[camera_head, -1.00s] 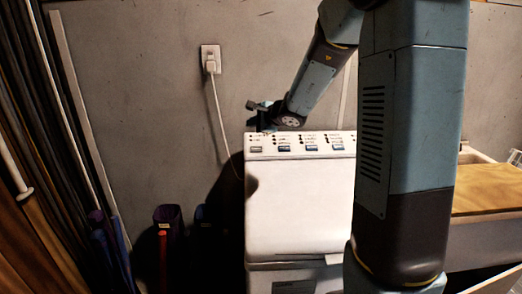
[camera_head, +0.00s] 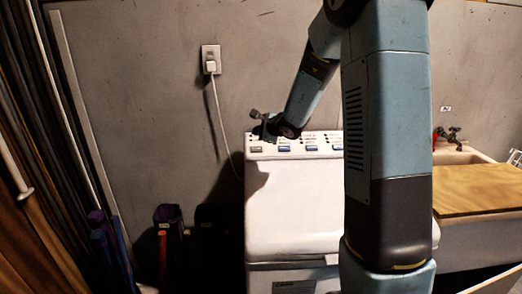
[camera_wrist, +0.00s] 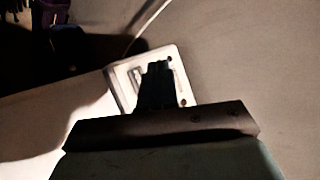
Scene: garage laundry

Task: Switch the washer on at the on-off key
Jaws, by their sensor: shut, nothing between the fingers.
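The white washer (camera_head: 292,210) stands against the wall, partly hidden by my arm. Its top panel carries a row of keys with small marks above them. The leftmost key (camera_head: 256,149) is greyish; the others visible, such as the second key (camera_head: 285,149), look blue. My gripper (camera_head: 264,133) is shut and empty at the back left of the panel, just behind the leftmost key. In the wrist view my shut fingers (camera_wrist: 157,72) cover part of the panel's left end (camera_wrist: 122,82). I cannot tell whether the fingertips touch the panel.
A white plug sits in the wall socket (camera_head: 211,59), its cord hanging behind the washer. A sink with taps (camera_head: 447,135) and a wooden board (camera_head: 480,189) are at the right. Dark bins (camera_head: 170,220) stand at the left of the washer.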

